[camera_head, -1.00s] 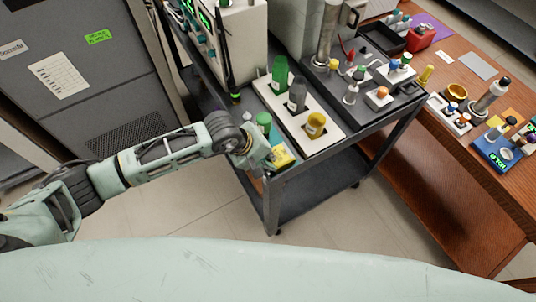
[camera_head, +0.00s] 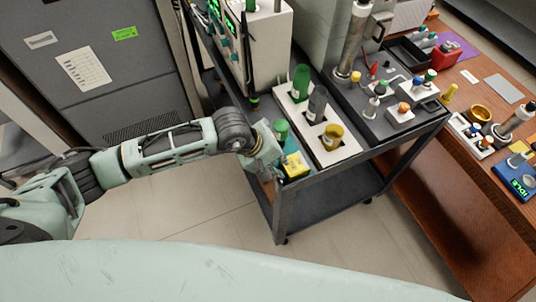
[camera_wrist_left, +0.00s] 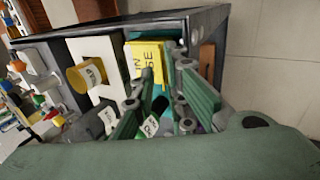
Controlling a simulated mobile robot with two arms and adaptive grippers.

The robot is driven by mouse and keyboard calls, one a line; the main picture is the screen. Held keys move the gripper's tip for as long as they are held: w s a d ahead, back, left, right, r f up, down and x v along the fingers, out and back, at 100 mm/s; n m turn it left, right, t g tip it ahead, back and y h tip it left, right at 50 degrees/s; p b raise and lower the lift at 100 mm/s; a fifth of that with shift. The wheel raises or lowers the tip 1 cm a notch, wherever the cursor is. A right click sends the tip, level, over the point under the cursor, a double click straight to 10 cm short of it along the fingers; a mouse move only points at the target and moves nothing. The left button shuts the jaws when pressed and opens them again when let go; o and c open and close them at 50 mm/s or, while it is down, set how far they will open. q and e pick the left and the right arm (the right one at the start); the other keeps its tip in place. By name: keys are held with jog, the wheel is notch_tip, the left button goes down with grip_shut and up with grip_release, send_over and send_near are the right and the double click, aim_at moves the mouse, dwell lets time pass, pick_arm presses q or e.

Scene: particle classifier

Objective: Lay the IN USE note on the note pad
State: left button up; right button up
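The yellow IN USE note (camera_head: 296,166) lies at the near-left corner of the dark cart; its print also shows in the left wrist view (camera_wrist_left: 146,62). A teal surface (camera_head: 290,145), perhaps the note pad, shows beside and partly under it, and also in the left wrist view (camera_wrist_left: 172,48). My left gripper (camera_head: 279,161) is at the note's left side. In the left wrist view its fingers (camera_wrist_left: 165,72) are apart, with the left fingertip overlapping the note's edge; I cannot tell whether it touches. My right gripper is not in view.
A green-capped bottle (camera_head: 281,130) stands just behind the note. A labelled white piece (camera_wrist_left: 151,125) shows between the fingers. Floor is open left of the cart.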

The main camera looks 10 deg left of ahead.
pick_arm(q)
jog(key=b+v, duration=0.2)
jog(key=v, duration=0.7)
jog(key=shift+f, duration=0.1)
dwell(1.0)
